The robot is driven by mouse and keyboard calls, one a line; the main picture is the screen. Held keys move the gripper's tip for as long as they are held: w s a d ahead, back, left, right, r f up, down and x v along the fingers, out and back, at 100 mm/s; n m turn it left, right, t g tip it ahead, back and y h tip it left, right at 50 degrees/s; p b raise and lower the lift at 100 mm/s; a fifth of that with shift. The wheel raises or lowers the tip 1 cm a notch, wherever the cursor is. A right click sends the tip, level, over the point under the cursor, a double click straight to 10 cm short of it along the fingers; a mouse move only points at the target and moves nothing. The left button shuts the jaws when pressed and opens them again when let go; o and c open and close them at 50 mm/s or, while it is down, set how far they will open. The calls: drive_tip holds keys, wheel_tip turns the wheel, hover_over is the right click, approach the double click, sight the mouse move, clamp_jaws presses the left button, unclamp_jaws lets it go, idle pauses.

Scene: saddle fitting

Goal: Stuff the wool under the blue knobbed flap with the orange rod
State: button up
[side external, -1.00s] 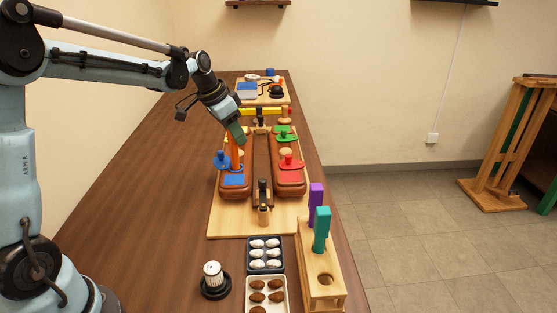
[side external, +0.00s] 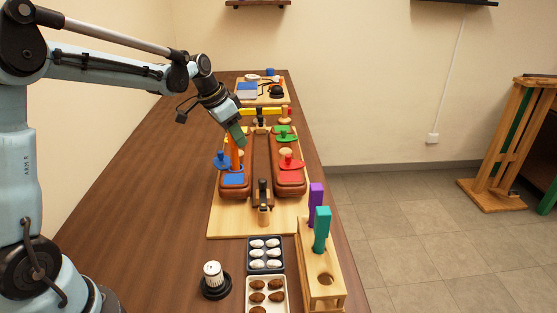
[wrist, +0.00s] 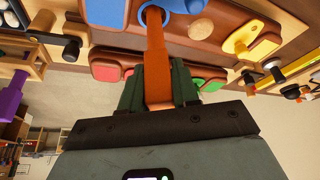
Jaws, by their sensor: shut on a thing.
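My gripper (side external: 237,134) has dark green fingers shut on the orange rod (side external: 234,153), also seen in the wrist view (wrist: 156,62). The rod points down into the left brown saddle body (side external: 235,193). In the wrist view its far end is at a blue-ringed opening (wrist: 143,14). The blue knobbed flap (side external: 221,160) sits beside the rod, swung out past the body's left edge. A blue patch (side external: 233,180) lies on the body's near end. I cannot make out any wool at the opening, and the rod's tip is hidden.
A second body with a red knobbed flap (side external: 290,164) and a green knobbed flap (side external: 283,134) stands to the right. A rack (side external: 321,278) holds purple and teal handled tools. A dark tray (side external: 250,267) holds white lumps. The table's left side is clear.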

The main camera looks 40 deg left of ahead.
drive_tip(key=shift+r, duration=0.1)
drive_tip(key=shift+r, duration=3.9)
